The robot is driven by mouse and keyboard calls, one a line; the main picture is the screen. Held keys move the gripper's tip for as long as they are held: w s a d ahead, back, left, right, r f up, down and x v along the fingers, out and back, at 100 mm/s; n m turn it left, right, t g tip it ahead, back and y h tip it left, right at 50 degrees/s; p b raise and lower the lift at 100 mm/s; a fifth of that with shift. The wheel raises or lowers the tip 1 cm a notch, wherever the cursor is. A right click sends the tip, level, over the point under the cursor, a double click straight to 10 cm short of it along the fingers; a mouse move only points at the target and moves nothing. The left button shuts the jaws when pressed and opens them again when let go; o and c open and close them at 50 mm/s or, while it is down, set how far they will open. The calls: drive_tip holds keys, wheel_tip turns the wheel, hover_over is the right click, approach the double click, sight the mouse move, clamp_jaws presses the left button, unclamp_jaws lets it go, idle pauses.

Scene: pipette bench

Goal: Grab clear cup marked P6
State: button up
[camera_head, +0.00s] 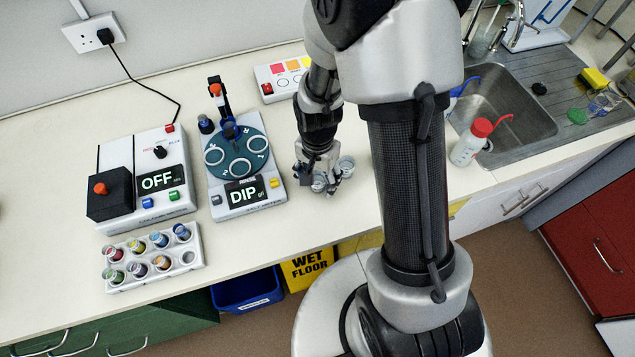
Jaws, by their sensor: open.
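My gripper (319,178) is low over the bench, right of the DIP device, with its fingers apart. A small clear round cup (319,184) shows between or just in front of the fingers. A second clear round cup (346,165) shows at the gripper's right side. No P6 mark is readable on either cup, so I cannot tell which one bears it. The fingers partly hide the cups, and I cannot tell whether they touch them.
The DIP device (218,206) with a teal ringed disc and the OFF device (115,158) stand left. A white rack (120,285) of coloured vials sits in front. A colour-patch box (262,75) is behind. A red-capped bottle (466,150) stands by the sink (520,125).

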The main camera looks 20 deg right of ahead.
drive_tip(key=shift+r, duration=0.1)
drive_tip(key=shift+c, duration=0.5)
drive_tip(key=c, duration=1)
drive_tip(key=shift+r, duration=0.1)
